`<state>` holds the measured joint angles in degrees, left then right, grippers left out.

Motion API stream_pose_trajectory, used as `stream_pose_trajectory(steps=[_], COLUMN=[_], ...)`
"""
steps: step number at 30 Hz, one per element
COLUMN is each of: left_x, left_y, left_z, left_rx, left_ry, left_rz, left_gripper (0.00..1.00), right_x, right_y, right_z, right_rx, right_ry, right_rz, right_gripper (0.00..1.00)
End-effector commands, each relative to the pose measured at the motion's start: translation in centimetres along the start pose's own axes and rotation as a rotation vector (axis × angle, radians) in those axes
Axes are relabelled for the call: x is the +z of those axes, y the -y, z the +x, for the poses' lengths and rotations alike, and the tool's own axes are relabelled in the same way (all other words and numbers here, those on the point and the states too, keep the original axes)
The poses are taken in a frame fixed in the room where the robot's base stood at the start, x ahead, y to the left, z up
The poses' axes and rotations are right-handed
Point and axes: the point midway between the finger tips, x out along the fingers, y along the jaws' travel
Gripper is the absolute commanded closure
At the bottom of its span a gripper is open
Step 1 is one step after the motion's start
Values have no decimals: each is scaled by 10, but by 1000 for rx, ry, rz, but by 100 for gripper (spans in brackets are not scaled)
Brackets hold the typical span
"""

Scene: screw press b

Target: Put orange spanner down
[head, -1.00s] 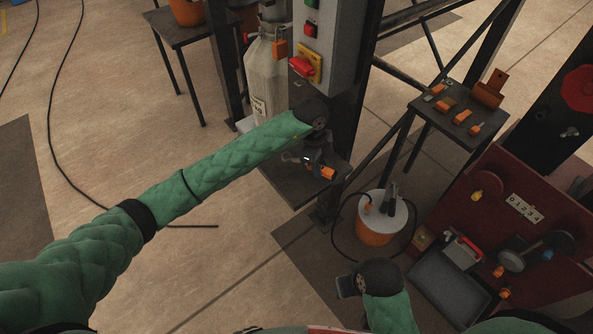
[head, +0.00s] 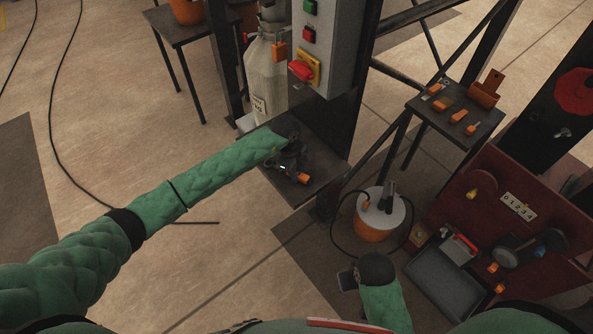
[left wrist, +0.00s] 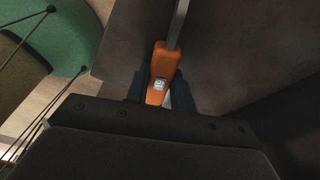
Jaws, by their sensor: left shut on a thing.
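The orange spanner (left wrist: 161,72) is between the fingers of my left gripper (left wrist: 162,90) in the left wrist view. A grey metal shaft runs from its orange part toward the top of that picture. In the head view the orange end of the spanner (head: 303,177) shows beside my left gripper (head: 288,168). The gripper is shut on it, over a dark shelf (head: 320,148) at the foot of the grey cabinet. I cannot tell whether the spanner touches the shelf. My right gripper (head: 346,280) is low in the head view, away from the shelf, and its jaws are unclear.
The grey cabinet (head: 338,50) rises behind the shelf. A pale cylinder (head: 268,75) stands left of it. A small table (head: 470,118) with several orange items is at right. An orange and white bucket (head: 382,220) stands on the floor below.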

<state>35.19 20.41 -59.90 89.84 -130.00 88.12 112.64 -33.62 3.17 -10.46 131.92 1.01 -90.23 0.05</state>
Motion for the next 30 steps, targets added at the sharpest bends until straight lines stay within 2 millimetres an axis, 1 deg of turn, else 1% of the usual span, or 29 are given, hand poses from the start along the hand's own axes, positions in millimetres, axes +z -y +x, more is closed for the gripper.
stream_pose_trajectory(steps=[3, 12, 13, 15, 16, 25, 29, 30], left_x=[0, 0, 0, 0, 0, 0, 1, 1], left_y=[0, 0, 0, 0, 0, 0, 1, 1], left_z=[1, 3, 3, 3, 3, 2, -6, -10], left_rx=[-1, 0, 0, 0, 0, 0, -1, -1], left_ry=[0, 0, 0, 0, 0, 0, 1, 1], left_rz=[0, 0, 0, 0, 0, 0, 1, 1], left_gripper=[100, 100, 70, 56, 54, 54, 54, 54], right_x=[0, 0, 0, 0, 0, 0, 2, 3], right_y=[0, 1, 1, 1, 1, 1, 0, 1], right_z=[2, 0, -2, -2, -2, -2, 5, 1], right_rx=[0, -1, -1, -1, -1, -2, -1, -2], right_ry=[0, 0, -1, -2, -2, -3, 7, 9], right_rz=[0, 0, 0, 0, 0, 0, 0, 0], right_gripper=[64, 64, 64, 64, 64, 64, 64, 64])
